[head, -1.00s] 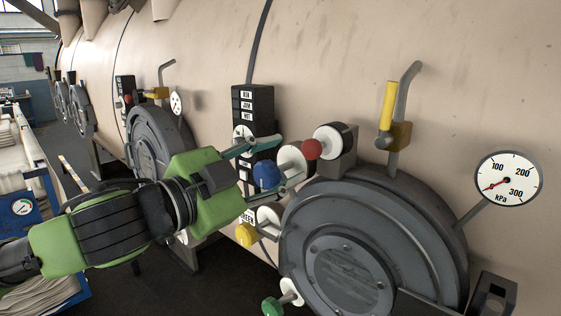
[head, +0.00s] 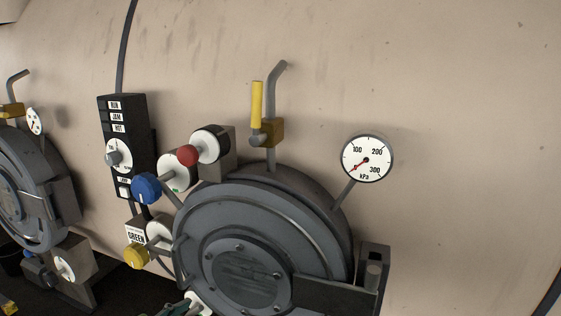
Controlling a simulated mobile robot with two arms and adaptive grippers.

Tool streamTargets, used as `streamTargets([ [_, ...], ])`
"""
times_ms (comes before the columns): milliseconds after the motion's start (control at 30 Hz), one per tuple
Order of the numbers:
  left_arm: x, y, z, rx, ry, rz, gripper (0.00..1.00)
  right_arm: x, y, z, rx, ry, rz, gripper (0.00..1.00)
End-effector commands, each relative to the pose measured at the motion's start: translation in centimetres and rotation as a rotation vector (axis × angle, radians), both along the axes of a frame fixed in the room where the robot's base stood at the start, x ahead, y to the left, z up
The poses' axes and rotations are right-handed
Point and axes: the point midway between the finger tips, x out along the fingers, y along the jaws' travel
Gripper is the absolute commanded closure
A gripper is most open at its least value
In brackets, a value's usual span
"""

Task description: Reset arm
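At the bottom edge of the head view, a small teal-green piece (head: 176,308) shows beside a white disc below the round door. The rest of the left arm is out of the picture. My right gripper is not in view.
The grey round door (head: 245,270) fills the lower middle. Around it are a red knob (head: 187,156), a blue knob (head: 146,188), a yellow knob (head: 136,257), a black switch panel (head: 122,150), a yellow-handled valve (head: 257,104) and a kPa gauge (head: 368,158). The upper right wall is bare.

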Motion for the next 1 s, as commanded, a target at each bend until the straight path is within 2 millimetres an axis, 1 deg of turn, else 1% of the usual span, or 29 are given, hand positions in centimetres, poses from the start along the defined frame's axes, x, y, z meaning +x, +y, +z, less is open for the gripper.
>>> streamTargets([
  [33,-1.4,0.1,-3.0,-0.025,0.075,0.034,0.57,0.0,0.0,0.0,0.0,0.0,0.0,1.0],
  [67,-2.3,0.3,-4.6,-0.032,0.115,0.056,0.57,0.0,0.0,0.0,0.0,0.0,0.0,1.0],
  [100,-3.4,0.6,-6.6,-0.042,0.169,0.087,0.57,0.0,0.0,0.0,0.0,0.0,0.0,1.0],
  [167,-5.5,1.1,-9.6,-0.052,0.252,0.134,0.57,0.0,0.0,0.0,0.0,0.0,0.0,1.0],
  [200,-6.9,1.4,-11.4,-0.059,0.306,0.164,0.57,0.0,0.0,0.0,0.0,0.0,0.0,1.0],
  [267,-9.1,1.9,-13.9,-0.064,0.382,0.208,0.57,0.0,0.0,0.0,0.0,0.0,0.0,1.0],
  [300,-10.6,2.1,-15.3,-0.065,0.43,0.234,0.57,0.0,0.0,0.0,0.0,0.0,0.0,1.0],
  [367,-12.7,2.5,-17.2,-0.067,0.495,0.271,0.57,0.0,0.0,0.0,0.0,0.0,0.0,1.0],
  [400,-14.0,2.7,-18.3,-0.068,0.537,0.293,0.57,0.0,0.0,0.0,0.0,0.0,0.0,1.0],
  [467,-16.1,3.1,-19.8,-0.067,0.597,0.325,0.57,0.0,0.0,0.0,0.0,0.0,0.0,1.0],
  [500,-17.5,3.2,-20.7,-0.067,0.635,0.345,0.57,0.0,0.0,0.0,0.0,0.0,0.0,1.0],
  [667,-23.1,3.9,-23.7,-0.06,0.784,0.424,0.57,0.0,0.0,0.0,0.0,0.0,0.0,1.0],
  [700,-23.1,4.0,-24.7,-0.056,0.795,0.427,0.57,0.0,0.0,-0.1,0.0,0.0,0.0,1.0],
  [733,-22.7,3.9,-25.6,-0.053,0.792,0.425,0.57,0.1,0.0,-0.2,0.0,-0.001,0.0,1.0],
  [867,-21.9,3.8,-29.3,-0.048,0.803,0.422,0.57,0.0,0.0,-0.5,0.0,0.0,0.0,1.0],
  [967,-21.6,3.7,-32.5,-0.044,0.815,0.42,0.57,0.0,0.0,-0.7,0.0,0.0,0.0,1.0],
  [1000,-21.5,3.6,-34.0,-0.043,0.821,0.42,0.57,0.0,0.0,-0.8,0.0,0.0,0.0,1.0],
])
